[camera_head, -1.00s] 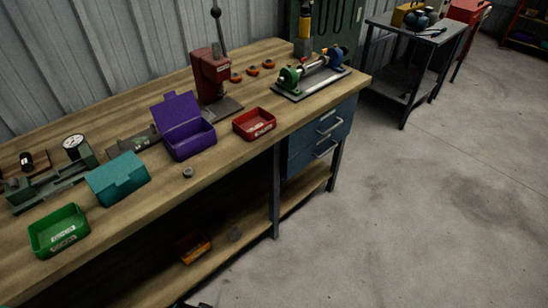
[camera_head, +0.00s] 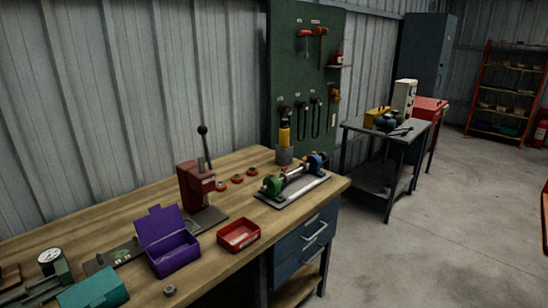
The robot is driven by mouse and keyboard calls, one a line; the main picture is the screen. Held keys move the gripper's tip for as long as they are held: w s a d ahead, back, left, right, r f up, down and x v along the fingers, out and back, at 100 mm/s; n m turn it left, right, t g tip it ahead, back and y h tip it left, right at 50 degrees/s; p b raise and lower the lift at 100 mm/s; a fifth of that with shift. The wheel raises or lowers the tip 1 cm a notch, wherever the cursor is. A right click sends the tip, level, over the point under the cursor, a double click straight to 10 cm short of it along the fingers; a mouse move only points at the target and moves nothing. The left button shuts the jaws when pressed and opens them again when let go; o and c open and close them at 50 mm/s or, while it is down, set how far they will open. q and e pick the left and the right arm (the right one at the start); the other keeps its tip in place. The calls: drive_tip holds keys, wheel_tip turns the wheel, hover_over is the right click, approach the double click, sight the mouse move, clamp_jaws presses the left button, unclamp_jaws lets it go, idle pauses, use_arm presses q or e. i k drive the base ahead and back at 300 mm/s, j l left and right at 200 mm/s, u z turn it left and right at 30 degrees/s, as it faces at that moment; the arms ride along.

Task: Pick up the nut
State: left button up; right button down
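A small dark grey nut (camera_head: 169,290) lies on the wooden workbench (camera_head: 205,275) near its front edge. It is in front of the open purple box (camera_head: 172,252) and to the right of the teal box (camera_head: 95,290). The nut is small in the picture, so its fine shape is hard to tell. Neither of my grippers shows in the head view.
A red tray (camera_head: 238,235), a red lever press (camera_head: 196,188) and a green-and-blue fixture on a plate (camera_head: 295,184) stand on the bench. Several orange rings lie behind. A dark side table (camera_head: 385,133) stands at the back. Floor to the right is clear.

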sight(170, 290)
drive_tip(key=i+l, duration=0.2)
drive_tip(key=i, duration=0.3)
drive_tip(key=i+l+u, duration=0.1)
drive_tip(key=u, duration=0.25)
drive_tip(key=i+l+u, duration=0.1)
drive_tip(key=u, duration=0.25)
drive_tip(key=i+l+u, duration=0.2)
drive_tip(key=u, duration=0.15)
